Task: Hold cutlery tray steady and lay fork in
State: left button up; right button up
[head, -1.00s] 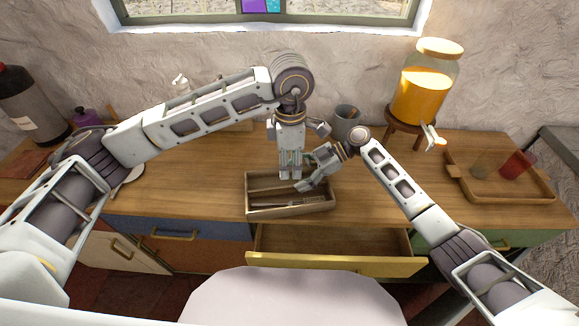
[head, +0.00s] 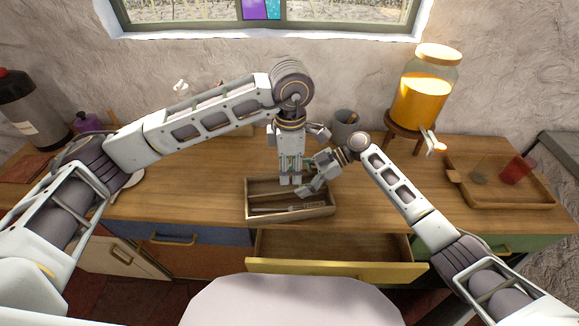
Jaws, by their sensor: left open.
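The wooden cutlery tray (head: 262,213) stands on the counter near its front edge, above the open drawer. Thin cutlery (head: 304,207) lies in its front compartment; one piece looks like a fork, but it is too small to be sure. My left gripper (head: 290,182) points straight down over the back part of the tray, open, with nothing clearly seen between its fingers. My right gripper (head: 307,191) reaches in from the right, low at the tray's back right part. Its fingertips are partly hidden, and I cannot tell whether they touch or grip the tray.
The yellow-fronted drawer (head: 336,267) is pulled out below the tray. A grey mug (head: 345,122) stands behind my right gripper. A juice dispenser (head: 424,95) on a stand and a wooden tray with a red cup (head: 517,169) are at right. The counter between is clear.

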jog(key=shift+s+d+f, duration=0.15)
jog(key=shift+d+f, duration=0.2)
jog(key=shift+f, duration=0.25)
jog(key=shift+s+d+f, duration=0.15)
jog(key=shift+d+f, duration=0.15)
jog(key=shift+f, duration=0.3)
jog(key=shift+o, duration=0.2)
jog(key=shift+w+d+r, duration=0.2)
jog(key=shift+d+r, duration=0.15)
jog(key=shift+d, duration=0.1)
jog(key=v, duration=0.3)
jog(key=r+v, duration=0.1)
jog(key=v, duration=0.3)
jog(key=a+r+v, duration=0.1)
jog(key=v, duration=0.3)
jog(key=shift+w+a, duration=0.1)
jog(key=shift+w, duration=0.1)
jog(key=shift+r, duration=0.15)
notch_tip(320, 180, up, 9)
jog(key=p, duration=0.9)
jog(key=shift+r+p, duration=0.5)
jog(key=shift+p, duration=0.1)
jog(key=shift+f, duration=0.1)
